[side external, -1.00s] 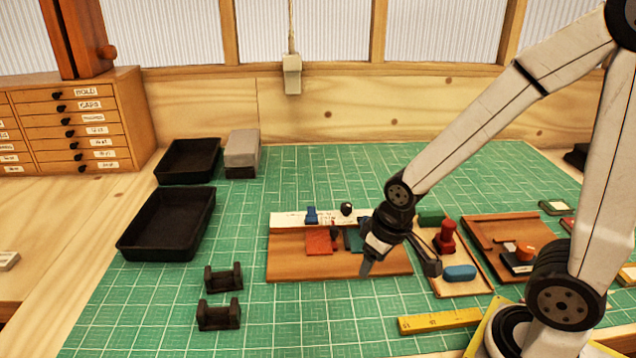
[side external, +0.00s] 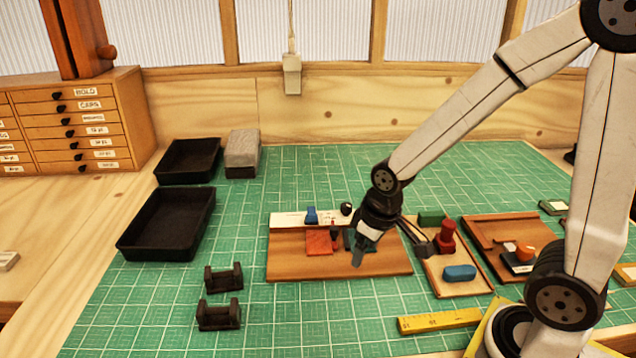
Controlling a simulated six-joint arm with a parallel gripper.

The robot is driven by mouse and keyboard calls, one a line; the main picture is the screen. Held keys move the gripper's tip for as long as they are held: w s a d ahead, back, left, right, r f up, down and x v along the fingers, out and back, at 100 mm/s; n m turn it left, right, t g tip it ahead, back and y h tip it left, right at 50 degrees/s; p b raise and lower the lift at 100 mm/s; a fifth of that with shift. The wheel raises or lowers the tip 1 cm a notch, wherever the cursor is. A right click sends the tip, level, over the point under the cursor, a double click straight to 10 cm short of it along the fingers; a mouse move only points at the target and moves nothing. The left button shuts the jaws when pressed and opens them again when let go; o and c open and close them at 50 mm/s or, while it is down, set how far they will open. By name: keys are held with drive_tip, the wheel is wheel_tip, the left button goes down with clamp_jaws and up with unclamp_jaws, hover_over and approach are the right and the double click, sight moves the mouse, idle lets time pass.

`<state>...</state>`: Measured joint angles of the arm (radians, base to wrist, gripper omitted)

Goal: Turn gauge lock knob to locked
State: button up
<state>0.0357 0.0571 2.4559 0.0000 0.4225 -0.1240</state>
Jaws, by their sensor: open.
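A wooden gauge board (side external: 292,262) lies on the green mat, with a white scale strip (side external: 287,219) along its back edge. A blue piece (side external: 311,215) and a small round black knob (side external: 346,208) stand at that strip. Which of them is the gauge lock knob, and its setting, I cannot tell. A red-orange plate (side external: 319,243) lies on the board, with a small dark upright piece (side external: 334,234) at its right edge. My gripper (side external: 359,252) is open and points down over the right half of the board, right of that dark piece. It partly hides a dark green plate.
To the right are a tray (side external: 450,283) with a red knobbed piece (side external: 446,238) and a blue block (side external: 459,272), and another wooden board (side external: 483,229). Dark cradles (side external: 219,314) and black bins (side external: 168,225) stand left. A yellow ruler (side external: 440,321) lies in front. The front-middle mat is clear.

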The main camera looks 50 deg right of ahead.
drive_tip(key=w+d+r+n+g, duration=0.1)
drive_tip(key=w+d+r+n, duration=0.1)
drive_tip(key=w+d+n, duration=0.5)
wheel_tip(320, 180, up, 2)
drive_tip(key=n+g, duration=0.1)
hover_over(347, 205)
drive_tip(key=shift+w+d+r, duration=0.1)
drive_tip(key=shift+f, duration=3.95)
clamp_jaws()
